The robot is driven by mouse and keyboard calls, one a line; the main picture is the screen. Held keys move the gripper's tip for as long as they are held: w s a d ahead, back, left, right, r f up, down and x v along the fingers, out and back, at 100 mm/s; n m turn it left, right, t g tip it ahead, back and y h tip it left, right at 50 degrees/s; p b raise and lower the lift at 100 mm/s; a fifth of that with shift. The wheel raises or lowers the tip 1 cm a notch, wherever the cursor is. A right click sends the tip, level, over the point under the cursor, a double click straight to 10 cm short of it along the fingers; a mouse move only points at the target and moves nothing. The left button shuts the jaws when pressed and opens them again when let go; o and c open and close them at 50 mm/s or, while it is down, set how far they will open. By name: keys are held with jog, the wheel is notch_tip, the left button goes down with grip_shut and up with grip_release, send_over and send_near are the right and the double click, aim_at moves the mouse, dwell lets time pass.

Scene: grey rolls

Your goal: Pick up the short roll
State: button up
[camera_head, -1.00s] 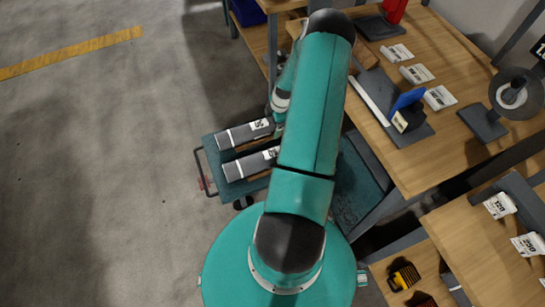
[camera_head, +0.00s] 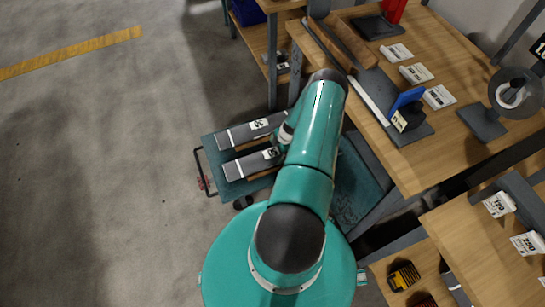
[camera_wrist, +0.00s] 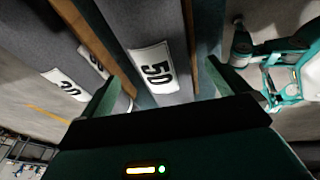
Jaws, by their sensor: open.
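Two long grey rolls lie side by side on a teal cart (camera_head: 210,146), each with a white number label. The upper grey roll (camera_head: 236,136) and the lower grey roll (camera_head: 243,166) look alike in length, and I cannot tell which is the short one. In the wrist view the grey roll labelled 50 (camera_wrist: 142,22) lies in front of my gripper (camera_wrist: 163,72). My gripper is open and empty, with one finger on each side of the 50 label in the picture. Whether the fingers touch the roll cannot be told.
Brown wooden strips run along the rolls in the wrist view. A wooden workbench (camera_head: 440,150) with label cards and a blue block (camera_head: 407,99) stands to the right of the cart. The grey floor (camera_head: 90,180) on the left is clear.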

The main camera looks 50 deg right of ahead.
aim_at(275, 152)
jog(key=x, duration=0.5)
jog(key=shift+w, duration=0.1)
jog(key=shift+r, duration=0.1)
jog(key=c, duration=1.3)
